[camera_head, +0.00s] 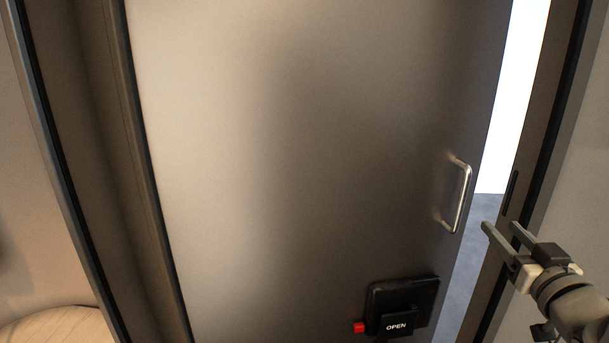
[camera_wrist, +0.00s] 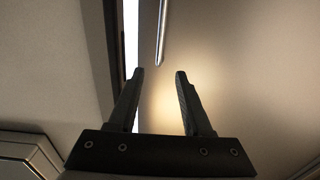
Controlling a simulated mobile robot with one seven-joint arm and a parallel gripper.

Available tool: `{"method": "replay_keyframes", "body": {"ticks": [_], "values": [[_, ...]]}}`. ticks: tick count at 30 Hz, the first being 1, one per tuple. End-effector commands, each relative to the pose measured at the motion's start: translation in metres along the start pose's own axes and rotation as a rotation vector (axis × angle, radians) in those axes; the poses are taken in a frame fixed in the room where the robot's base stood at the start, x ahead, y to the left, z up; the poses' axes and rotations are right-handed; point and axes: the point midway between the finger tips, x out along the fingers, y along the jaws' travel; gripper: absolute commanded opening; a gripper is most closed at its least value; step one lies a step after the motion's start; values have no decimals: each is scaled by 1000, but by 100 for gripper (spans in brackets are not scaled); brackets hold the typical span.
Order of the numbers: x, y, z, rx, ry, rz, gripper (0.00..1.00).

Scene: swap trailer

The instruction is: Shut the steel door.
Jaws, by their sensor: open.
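The steel door (camera_head: 300,150) fills most of the head view and stands a little ajar, with a bright gap along its right edge. Its bar handle (camera_head: 461,195) is on the right side of the door; it also shows in the wrist view (camera_wrist: 161,30), beyond the fingers. My gripper (camera_head: 501,228) is to the right of and below the handle, in front of the gap and frame. In the wrist view my gripper (camera_wrist: 159,74) has its two fingers apart with nothing between them. I cannot tell whether a fingertip touches the door.
The door frame (camera_head: 543,130) stands to the right of the gap, with a dark slot (camera_head: 510,192) in it. A black box marked OPEN (camera_head: 402,305) with a red button is low in front of the door. A round wooden top (camera_head: 55,327) is at the lower left.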

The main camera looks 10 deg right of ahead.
Motion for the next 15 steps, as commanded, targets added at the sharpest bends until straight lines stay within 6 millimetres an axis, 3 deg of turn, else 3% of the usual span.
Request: {"method": "replay_keyframes", "body": {"ticks": [5, 15], "values": [[26, -1, 2, -1, 1, -3, 50], [101, -1, 3, 0, 0, -2, 50]]}}
